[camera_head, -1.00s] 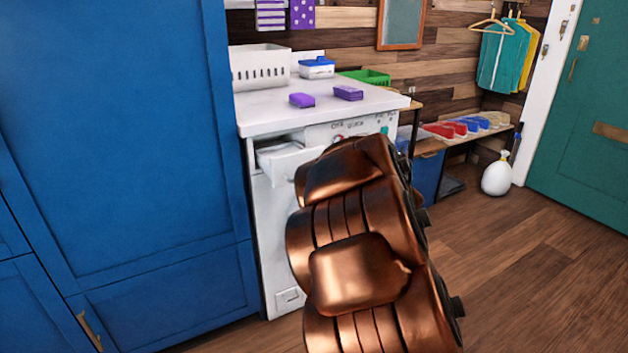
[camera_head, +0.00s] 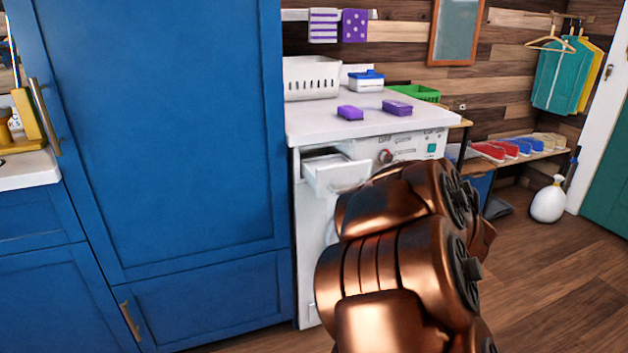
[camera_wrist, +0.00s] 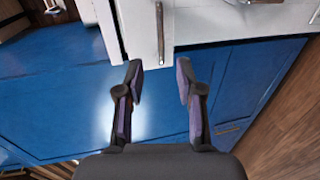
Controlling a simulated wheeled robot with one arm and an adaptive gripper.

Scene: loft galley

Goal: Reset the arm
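My arm (camera_head: 400,255) is copper-coloured and bent in front of the white washing machine in the head view. It hides much of the machine's front. My gripper (camera_wrist: 160,85) shows in the wrist view with its two dark, purple-edged fingers apart and nothing between them. Beyond the fingers are blue cabinet fronts (camera_wrist: 60,110) and a white panel with a metal bar handle (camera_wrist: 160,32). The gripper itself is hidden in the head view.
The washing machine (camera_head: 312,240) has its detergent drawer (camera_head: 335,172) pulled out. Two purple blocks (camera_head: 350,112) (camera_head: 397,107), a white basket (camera_head: 312,78) and a blue-lidded box (camera_head: 366,82) are on top. A tall blue cabinet (camera_head: 160,130) stands left. Wooden floor (camera_head: 560,290) is open at right.

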